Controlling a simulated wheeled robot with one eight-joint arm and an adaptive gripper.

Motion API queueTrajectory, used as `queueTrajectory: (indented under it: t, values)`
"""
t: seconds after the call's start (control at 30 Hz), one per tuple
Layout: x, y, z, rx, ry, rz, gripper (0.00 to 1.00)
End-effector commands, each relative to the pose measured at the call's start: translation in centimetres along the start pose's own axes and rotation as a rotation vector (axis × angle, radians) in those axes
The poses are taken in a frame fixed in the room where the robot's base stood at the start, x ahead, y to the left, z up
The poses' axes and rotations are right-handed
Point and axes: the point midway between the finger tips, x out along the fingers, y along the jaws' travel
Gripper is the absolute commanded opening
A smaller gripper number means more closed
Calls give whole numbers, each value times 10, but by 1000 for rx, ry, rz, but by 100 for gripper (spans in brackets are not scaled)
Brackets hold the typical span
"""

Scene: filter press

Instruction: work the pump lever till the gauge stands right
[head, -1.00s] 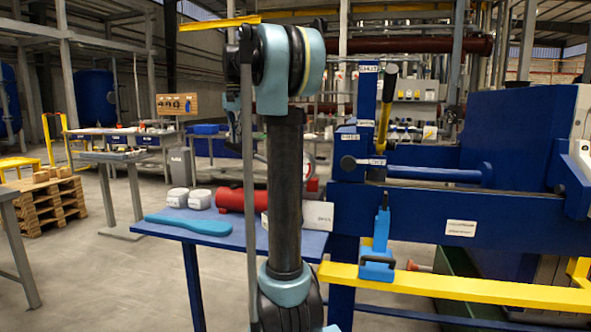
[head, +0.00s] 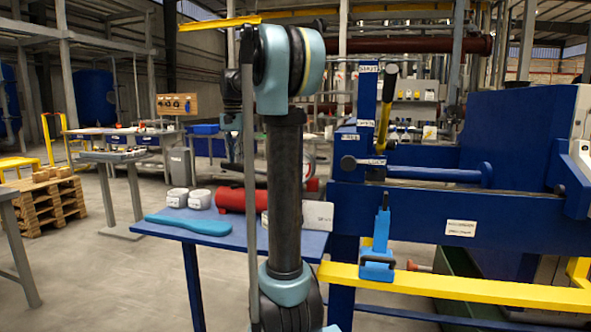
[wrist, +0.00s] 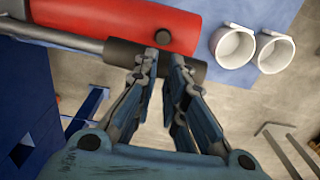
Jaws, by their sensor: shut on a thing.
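In the wrist view the pump lever shows as a grey rod (wrist: 65,37) ending in a thick black grip (wrist: 122,52). My gripper (wrist: 164,60) is shut on the black grip, one finger on each side of the part it holds. The red pump cylinder (wrist: 120,20) lies right beside the lever. In the head view the red cylinder (head: 230,199) lies on the blue table (head: 250,240), partly behind my arm. My gripper and the lever grip cannot be made out there. I see no readable gauge dial in either view.
Two white cups (head: 177,197) stand left of the pump, and a teal flat tool (head: 188,224) lies in front of them. A white labelled box (head: 318,215) is to the right. The blue press frame (head: 420,210) and yellow rail (head: 450,288) bound the right side.

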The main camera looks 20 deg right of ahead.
Motion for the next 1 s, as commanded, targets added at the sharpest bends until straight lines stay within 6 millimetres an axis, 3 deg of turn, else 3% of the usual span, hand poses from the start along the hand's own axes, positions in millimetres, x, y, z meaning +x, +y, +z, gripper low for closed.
queueTrajectory:
  t: [0.13, 0.27, 0.7, 0.83, 1.0]
  values:
    - [17, 0, -1, 2, 1, 5, 0]
    - [13, 0, -1, 3, 2, 5, 0]
    - [-68, 11, 0, 3, 1, 1, 0]
    - [-81, 12, 0, 1, 1, 0, 0]
    - [-84, 12, 0, 1, 1, 0, 0]
